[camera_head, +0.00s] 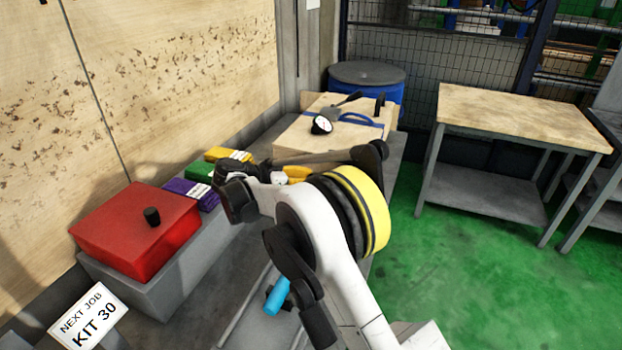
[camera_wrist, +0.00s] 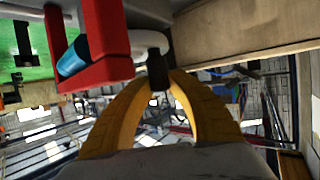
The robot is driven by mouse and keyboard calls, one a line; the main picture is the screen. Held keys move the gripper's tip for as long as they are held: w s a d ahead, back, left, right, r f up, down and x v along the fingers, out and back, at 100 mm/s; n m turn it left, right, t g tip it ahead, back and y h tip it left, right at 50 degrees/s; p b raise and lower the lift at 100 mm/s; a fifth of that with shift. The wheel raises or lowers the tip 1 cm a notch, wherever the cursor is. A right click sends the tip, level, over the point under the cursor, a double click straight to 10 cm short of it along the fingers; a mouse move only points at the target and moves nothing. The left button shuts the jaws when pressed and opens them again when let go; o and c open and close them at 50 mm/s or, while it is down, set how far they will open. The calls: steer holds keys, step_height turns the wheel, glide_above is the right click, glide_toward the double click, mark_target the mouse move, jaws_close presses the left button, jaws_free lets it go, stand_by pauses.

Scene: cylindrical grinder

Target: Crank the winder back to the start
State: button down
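In the wrist view, a dark knob (camera_wrist: 157,70) hangs from a pale rounded piece (camera_wrist: 148,42), which looks like the winder's crank. My gripper (camera_wrist: 160,78) has its yellow fingers closed in on both sides of the knob, with no clear gap beside it. In the head view, my gripper (camera_head: 296,173) is over the bench, just left of my own arm, with only part of its yellow fingers showing. My arm and dark parts around the fingers hide the crank there, so its angle is unclear.
A red box (camera_head: 133,230) with a black knob stands left. Purple (camera_head: 190,192), green and yellow blocks sit behind it. A wooden box (camera_head: 310,136) with a dial gauge (camera_head: 321,125) is at the back. A cyan handle (camera_head: 277,296) is below my arm. A table (camera_head: 520,118) stands right.

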stand_by(0.4)
steer(key=s+n+t+y, duration=0.1)
steer(key=n, duration=0.1)
steer(key=n+t+y, duration=0.2)
steer(key=shift+s+y, duration=0.3)
steer(key=shift+s, duration=0.1)
steer(key=n+t+y, duration=0.1)
steer(key=s+n+y, duration=0.1)
steer(key=n+y, duration=0.1)
steer(key=s+n+t+y, duration=0.1)
steer(key=n+y, duration=0.1)
steer(key=shift+d+t+b, duration=0.2)
steer(key=shift+t+b, duration=0.1)
steer(key=shift+b, duration=0.05)
steer(key=shift+n+y, duration=0.3)
steer(key=shift+y, duration=0.2)
steer(key=c, duration=1.2)
jaws_free()
steer(key=shift+c, duration=0.2)
steer(key=v, duration=1.2)
